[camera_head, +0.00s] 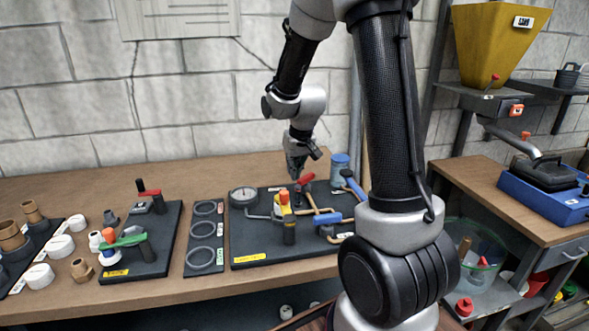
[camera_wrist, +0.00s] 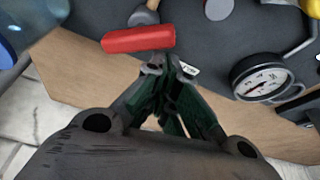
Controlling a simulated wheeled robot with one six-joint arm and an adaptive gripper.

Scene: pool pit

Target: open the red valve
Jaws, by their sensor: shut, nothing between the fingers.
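A red valve handle (camera_head: 306,179) stands at the back of the dark board (camera_head: 262,248) on the bench. In the wrist view it is a red bar (camera_wrist: 138,38), with a grey stem beyond it. My gripper (camera_head: 296,174) points down at the back of the board, next to this handle. In the wrist view my gripper (camera_wrist: 168,66) is shut and empty, its fingertips close to the right end of the red handle. I cannot tell whether they touch it. Another red handle (camera_head: 150,193) is on the smaller board at the left.
A pressure gauge (camera_head: 243,197) is left of the handle and also shows in the wrist view (camera_wrist: 262,80). A ring board (camera_head: 205,238) lies left. The wall is close behind.

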